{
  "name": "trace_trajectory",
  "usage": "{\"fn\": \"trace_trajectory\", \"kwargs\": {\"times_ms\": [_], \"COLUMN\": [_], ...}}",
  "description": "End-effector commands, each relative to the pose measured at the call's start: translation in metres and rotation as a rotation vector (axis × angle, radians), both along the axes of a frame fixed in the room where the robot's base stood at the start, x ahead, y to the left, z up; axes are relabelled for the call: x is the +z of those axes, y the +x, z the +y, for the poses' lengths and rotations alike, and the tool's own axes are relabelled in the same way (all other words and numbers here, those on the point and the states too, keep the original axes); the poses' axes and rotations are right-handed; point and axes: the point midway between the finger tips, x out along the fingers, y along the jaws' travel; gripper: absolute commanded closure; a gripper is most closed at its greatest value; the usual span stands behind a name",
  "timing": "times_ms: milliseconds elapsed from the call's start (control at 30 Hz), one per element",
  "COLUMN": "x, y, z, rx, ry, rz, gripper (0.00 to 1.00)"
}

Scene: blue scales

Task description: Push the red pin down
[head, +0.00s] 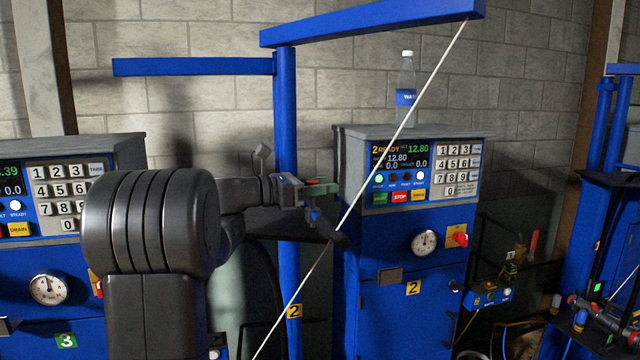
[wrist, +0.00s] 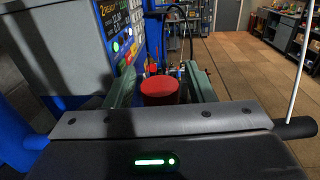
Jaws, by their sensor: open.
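The red pin (wrist: 160,91) shows in the wrist view as a short red cylinder with a round flat top. It stands between the two green fingers of my gripper (wrist: 162,80), which are spread apart on its left and right. Its lower part is hidden by my gripper's body, and I cannot tell whether a finger touches it. In the head view my gripper (head: 318,190) is beside the left side of scale 2 (head: 405,270), with a small red spot between green parts.
Scale 2 has a display (head: 400,158), a keypad (head: 458,163) and a dial (head: 424,243). A water bottle (head: 406,90) stands on top. A blue post (head: 287,130) rises behind my gripper. A thin pale line (head: 385,150) slants across in front. Open floor (wrist: 245,70) lies to the right in the wrist view.

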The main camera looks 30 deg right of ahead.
Motion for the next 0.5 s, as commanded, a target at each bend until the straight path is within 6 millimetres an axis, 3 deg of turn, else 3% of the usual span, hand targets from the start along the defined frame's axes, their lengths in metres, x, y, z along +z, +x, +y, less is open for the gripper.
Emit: {"fn": "trace_trajectory", "kwargs": {"times_ms": [200, 467, 500], "x": [0.0000, 0.0001, 0.0001], "y": [-0.0001, 0.0000, 0.0000], "z": [-0.0004, -0.0002, -0.0002], "rx": [0.000, 0.000, 0.000], "ry": [0.000, 0.000, 0.000], "rz": [-0.001, -0.001, -0.001], "gripper": [0.51, 1.00, 1.00]}}
